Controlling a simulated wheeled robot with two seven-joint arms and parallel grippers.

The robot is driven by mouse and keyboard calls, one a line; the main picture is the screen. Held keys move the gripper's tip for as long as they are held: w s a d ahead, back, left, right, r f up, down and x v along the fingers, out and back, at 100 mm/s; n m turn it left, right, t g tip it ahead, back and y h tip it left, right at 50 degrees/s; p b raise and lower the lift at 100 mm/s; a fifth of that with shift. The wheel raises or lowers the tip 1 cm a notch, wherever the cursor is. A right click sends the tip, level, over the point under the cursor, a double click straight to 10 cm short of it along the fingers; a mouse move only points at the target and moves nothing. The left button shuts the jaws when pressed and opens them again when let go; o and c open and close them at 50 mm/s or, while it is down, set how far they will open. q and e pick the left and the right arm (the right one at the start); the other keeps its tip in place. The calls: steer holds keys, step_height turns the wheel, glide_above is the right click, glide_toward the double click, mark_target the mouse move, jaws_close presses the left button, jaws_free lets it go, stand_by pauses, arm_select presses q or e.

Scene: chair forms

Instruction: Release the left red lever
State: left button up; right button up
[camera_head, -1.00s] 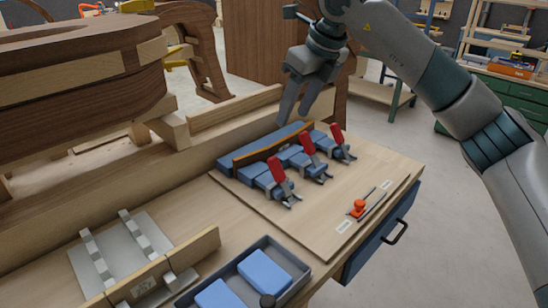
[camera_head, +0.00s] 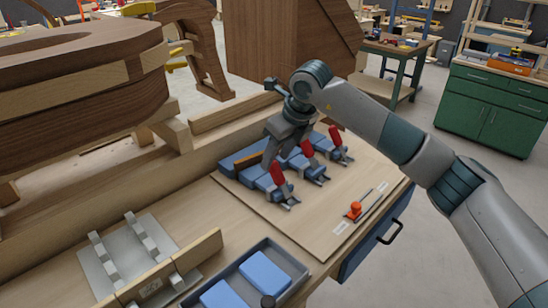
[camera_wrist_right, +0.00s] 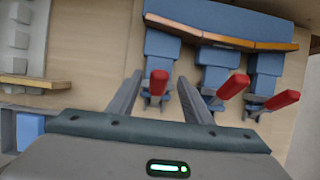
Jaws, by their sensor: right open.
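The left red lever (camera_head: 277,173) stands upright on the nearest of the blue clamp blocks on the wooden board. In the right wrist view the left red lever (camera_wrist_right: 158,83) lies between the two fingers of my right gripper (camera_wrist_right: 158,92). In the head view my right gripper (camera_head: 273,155) points down over the clamps, its fingers open around or just above this lever; contact cannot be told. The middle red lever (camera_head: 308,149) and the right red lever (camera_head: 336,136) stand farther right, outside the fingers. My left gripper is not in view.
The board (camera_head: 305,225) also bears an orange-red knob (camera_head: 355,209) at the right. A tray with blue pads (camera_head: 278,250) and a metal jig (camera_head: 110,255) lie in front. A large curved wooden form (camera_head: 80,70) stands at the left. A drawer handle (camera_head: 393,233) juts out.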

mark_target(274, 162)
steer(key=shift+p+x, duration=0.3)
steer(key=shift+x, duration=1.2)
jaws_close()
